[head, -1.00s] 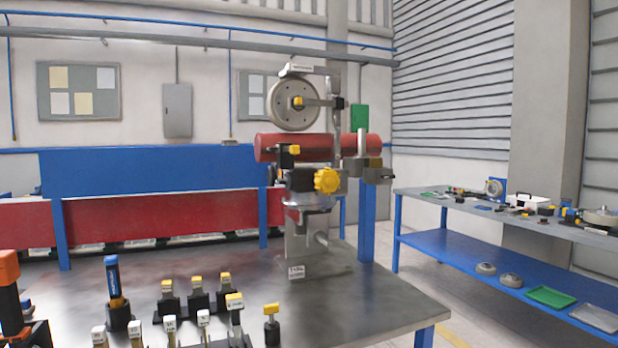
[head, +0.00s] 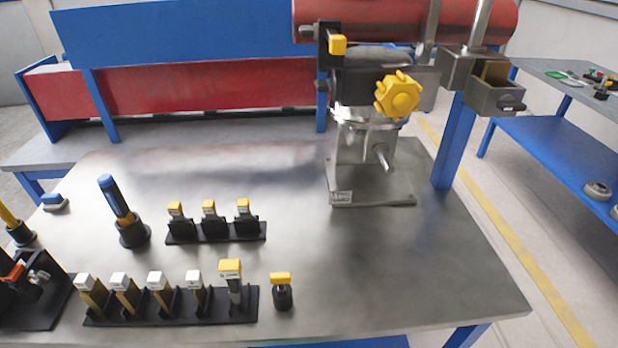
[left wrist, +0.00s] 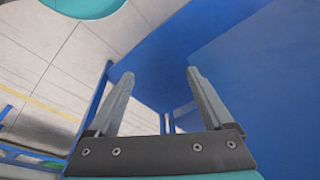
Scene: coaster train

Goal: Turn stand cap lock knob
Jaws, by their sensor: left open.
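A metal stand (head: 366,168) is fixed near the far right part of the grey table in the head view. A yellow lobed knob (head: 398,95) faces me on the stand's upper part. A smaller yellow block-like handle (head: 338,45) is on a black bracket left of it. I cannot tell from the picture which of these is the cap lock. My left gripper (left wrist: 152,95) is open and empty in the left wrist view, with blue panels beyond it and apart from the stand. Neither gripper shows in the head view.
Yellow-topped tools stand in a black rack (head: 215,238), white-topped ones in a front rack (head: 170,317). A blue-handled tool (head: 116,200) stands in a holder at left. A red cylinder (head: 400,22) lies across the stand's top. The table's right front (head: 430,285) is clear.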

